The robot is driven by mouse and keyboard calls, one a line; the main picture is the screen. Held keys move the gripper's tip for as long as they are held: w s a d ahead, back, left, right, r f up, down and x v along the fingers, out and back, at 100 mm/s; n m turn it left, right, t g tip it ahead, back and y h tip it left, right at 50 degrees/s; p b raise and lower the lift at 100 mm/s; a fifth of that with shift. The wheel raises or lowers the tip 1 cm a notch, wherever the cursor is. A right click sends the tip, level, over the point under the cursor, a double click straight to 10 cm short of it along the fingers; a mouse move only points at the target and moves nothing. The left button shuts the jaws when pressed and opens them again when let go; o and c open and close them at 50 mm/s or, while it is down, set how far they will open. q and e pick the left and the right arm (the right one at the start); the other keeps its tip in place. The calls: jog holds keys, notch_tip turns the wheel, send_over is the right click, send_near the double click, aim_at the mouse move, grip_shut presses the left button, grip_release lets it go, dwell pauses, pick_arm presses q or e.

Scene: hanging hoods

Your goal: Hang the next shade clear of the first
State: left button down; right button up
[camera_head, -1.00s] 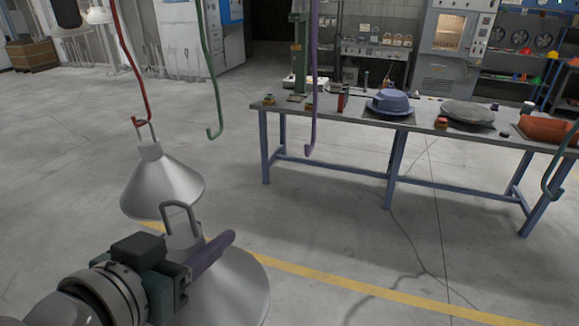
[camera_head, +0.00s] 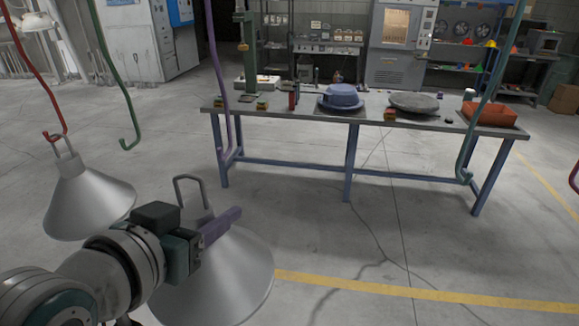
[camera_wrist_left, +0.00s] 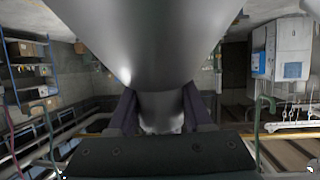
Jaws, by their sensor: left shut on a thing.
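A grey metal cone shade (camera_head: 232,280) with a wire loop on top is held upright by my left gripper (camera_head: 218,226), which is shut on its neck below the loop. The left wrist view shows this shade (camera_wrist_left: 145,45) between the two purple fingers. The first shade (camera_head: 88,205), alike in form, hangs from the red hook (camera_head: 36,75) at the left. The two shades are apart in the picture. Empty hooks hang beyond: green (camera_head: 114,75), purple (camera_head: 217,80) and teal (camera_head: 490,95). The held loop is on no hook. My right gripper is out of view.
A long workbench (camera_head: 290,114) stands behind, bearing a blue basin (camera_head: 340,97), a grey round lid (camera_head: 413,103) and an orange bin (camera_head: 490,114). Part of another hook (camera_head: 574,180) shows at the right edge. The floor before the bench is clear.

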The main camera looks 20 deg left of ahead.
pick_arm(q)
jog(key=shift+w+a+f+b, duration=0.1)
jog(key=shift+w+a+b, duration=0.15)
jog(key=shift+w+b, duration=0.55)
jog(key=shift+w+a+f+b, duration=0.1)
jog(key=shift+w+a+b, duration=0.15)
jog(key=shift+w, duration=1.05)
jog(key=shift+r, duration=0.15)
jog(key=shift+w, duration=0.35)
jog(key=shift+w+a, duration=0.1)
jog(key=shift+w+a, duration=0.25)
jog(key=shift+w, duration=0.8)
jog(key=shift+w+a+b, duration=0.2)
jog(key=shift+w+b, duration=0.2)
jog(key=shift+w, duration=0.3)
jog(key=shift+w+a+b, duration=0.15)
jog(key=shift+w+b, duration=0.25)
jog(key=shift+w, duration=0.3)
jog(key=shift+f+b, duration=0.9)
jog(key=shift+f, duration=0.4)
